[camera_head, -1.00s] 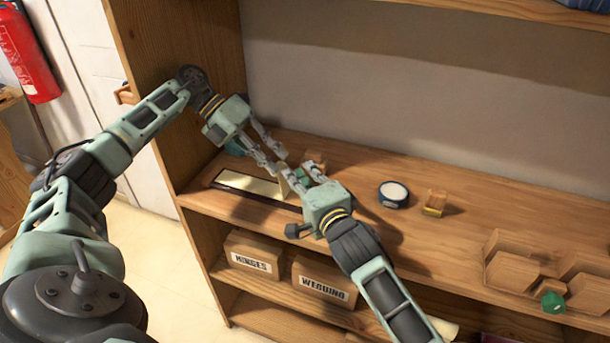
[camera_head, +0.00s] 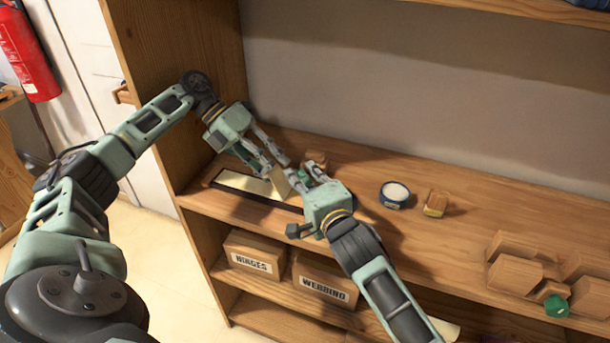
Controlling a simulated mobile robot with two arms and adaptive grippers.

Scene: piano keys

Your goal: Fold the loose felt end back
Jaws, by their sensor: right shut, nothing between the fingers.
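A long pale strip in a dark-edged bed (camera_head: 243,184) lies on the middle shelf at the left, probably the piano key piece. At its right end a cream piece (camera_head: 281,181) stands up at a slant, just under my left fingertips. My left gripper (camera_head: 277,164) comes down from the upper left with its fingers apart; whether they touch the cream piece is unclear. My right gripper (camera_head: 312,172) is shut and empty, close to the right of the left fingertips. A small bit of green shows near the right fingers. I cannot make out the loose felt end for sure.
A round dark tub with white contents (camera_head: 395,194) and a small brown block (camera_head: 436,203) stand to the right. Wooden blocks (camera_head: 515,273) and a green piece (camera_head: 556,306) are farther right. Labelled boxes (camera_head: 254,251) sit on the lower shelf. The shelf between is clear.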

